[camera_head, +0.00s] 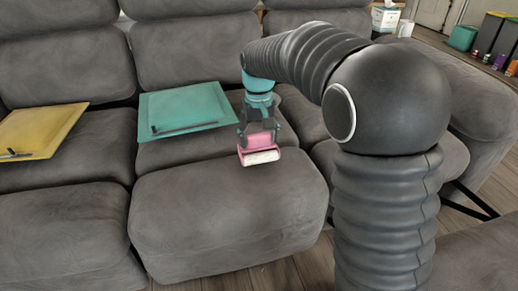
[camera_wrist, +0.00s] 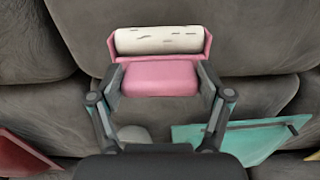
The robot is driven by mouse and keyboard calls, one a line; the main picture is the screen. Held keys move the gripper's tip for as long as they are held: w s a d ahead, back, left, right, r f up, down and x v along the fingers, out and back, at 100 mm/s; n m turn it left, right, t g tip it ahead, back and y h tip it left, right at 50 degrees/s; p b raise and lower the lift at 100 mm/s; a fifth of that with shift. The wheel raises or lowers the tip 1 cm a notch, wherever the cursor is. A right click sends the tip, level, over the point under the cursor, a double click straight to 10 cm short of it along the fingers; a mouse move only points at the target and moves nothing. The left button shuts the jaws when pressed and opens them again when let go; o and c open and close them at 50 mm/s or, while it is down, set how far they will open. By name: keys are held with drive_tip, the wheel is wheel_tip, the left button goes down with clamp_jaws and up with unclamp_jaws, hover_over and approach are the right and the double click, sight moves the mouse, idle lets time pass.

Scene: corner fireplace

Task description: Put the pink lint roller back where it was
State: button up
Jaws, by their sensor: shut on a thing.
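The pink lint roller (camera_head: 261,157) has a pink body and a white roll with dark flecks. My gripper (camera_head: 259,136) is shut on its pink body and holds it over the seat of the grey sofa (camera_head: 225,215). In the wrist view the lint roller (camera_wrist: 160,78) sits between both fingers, with the white roll at its far end. Whether it touches the cushion I cannot tell. A teal tray (camera_head: 185,105) with a dark bar lies on the seat, left of my gripper. It also shows in the wrist view (camera_wrist: 235,138).
A yellow tray (camera_head: 42,130) with a dark bar lies further left on the sofa. A red flat thing (camera_wrist: 22,158) shows at the lower left of the wrist view. The front seat cushion below the lint roller is clear. A tissue box (camera_head: 385,18) and white mug (camera_head: 405,28) stand at the back right.

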sight(259, 148)
drive_tip(key=shift+f+b, duration=0.3)
drive_tip(key=shift+f, duration=1.55)
drive_tip(key=shift+f, duration=0.15)
drive_tip(key=o, duration=1)
drive_tip(key=shift+c, duration=0.2)
wheel_tip(259, 148, up, 12)
drive_tip(key=shift+r+p, duration=0.1)
drive_tip(key=shift+p, duration=0.95)
drive_tip(key=s+d+r+m+t, duration=0.2)
drive_tip(key=s+d+r+t, duration=0.15)
drive_tip(key=s+d, duration=0.8)
drive_tip(key=s+d+f+t, duration=0.1)
drive_tip(key=s+d+f, duration=0.1)
drive_tip(key=s, duration=0.6)
drive_tip(key=s+d+f+m+t, duration=0.1)
drive_tip(key=s+d+f, duration=0.2)
drive_tip(key=s, duration=0.5)
drive_tip(key=shift+s+f, duration=0.2)
drive_tip(key=shift+f, duration=0.5)
